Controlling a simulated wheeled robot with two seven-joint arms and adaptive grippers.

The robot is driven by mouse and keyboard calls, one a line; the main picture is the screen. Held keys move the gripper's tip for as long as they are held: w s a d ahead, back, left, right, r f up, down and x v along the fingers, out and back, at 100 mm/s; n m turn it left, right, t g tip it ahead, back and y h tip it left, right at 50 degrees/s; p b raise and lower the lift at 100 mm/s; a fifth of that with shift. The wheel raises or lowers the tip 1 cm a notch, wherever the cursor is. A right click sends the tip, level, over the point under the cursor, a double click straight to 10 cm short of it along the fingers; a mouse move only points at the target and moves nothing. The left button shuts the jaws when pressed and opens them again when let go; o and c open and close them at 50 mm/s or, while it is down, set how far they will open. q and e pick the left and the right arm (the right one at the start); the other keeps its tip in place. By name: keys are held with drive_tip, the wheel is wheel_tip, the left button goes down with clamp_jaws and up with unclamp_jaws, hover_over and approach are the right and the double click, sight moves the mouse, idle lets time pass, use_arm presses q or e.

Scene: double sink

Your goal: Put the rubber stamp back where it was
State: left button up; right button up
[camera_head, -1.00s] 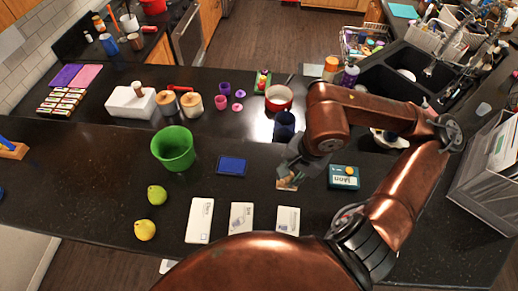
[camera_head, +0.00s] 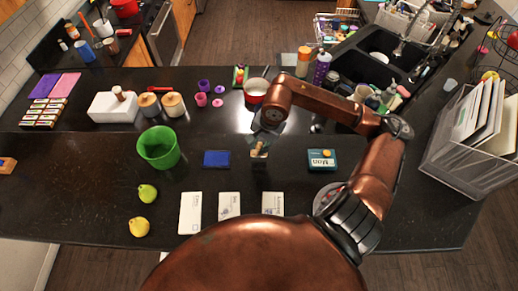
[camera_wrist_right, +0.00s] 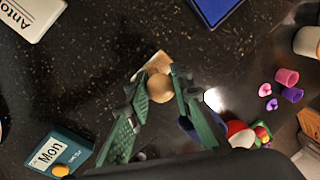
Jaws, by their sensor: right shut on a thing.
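My right gripper (camera_head: 262,142) is shut on the rubber stamp (camera_head: 259,153), which has a round wooden handle and a pale wooden base. In the right wrist view the handle (camera_wrist_right: 160,88) sits between the green fingertips, with the base (camera_wrist_right: 151,67) beyond it. I cannot tell whether the base touches the counter. The blue ink pad (camera_head: 216,159) lies left of the stamp, and the teal box marked "Mon" (camera_head: 322,160) is to its right. My left gripper is not in view.
A red-and-white pot (camera_head: 256,92) is behind my gripper.

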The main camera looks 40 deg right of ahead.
sight(256, 151)
drive_tip(key=p+x, duration=0.1)
drive_tip(key=x, duration=0.2)
drive_tip(key=shift+w+d+f+p, duration=0.1)
drive_tip(key=shift+w+f+p, duration=0.2)
drive_tip(key=shift+w+p, duration=0.1)
drive_tip(key=shift+s+d+f, duration=0.1)
drive_tip(key=shift+s, duration=0.3)
drive_tip(key=shift+w+f+b, duration=0.15)
drive_tip(key=shift+w+b, duration=0.05)
drive_tip(key=shift+b, duration=0.15)
drive_tip(key=o, duration=0.5)
drive_tip(key=shift+o, duration=1.8)
drive_tip(key=shift+s, duration=0.1)
drive_tip(key=shift+o, duration=0.2)
drive_tip(key=shift+r+p, duration=0.35)
drive_tip(key=shift+p, duration=0.05)
drive_tip(key=b+v, duration=0.3)
drive_tip(key=v, duration=0.7)
drive_tip(key=shift+r+b, duration=0.25)
drive_tip(key=shift+b, duration=0.05)
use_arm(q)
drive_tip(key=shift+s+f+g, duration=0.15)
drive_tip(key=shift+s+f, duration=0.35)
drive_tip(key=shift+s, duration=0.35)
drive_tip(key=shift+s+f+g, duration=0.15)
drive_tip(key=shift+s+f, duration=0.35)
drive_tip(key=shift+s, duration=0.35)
use_arm(e)
drive_tip(key=shift+s+r, duration=0.15)
drive_tip(key=shift+r, duration=0.5)
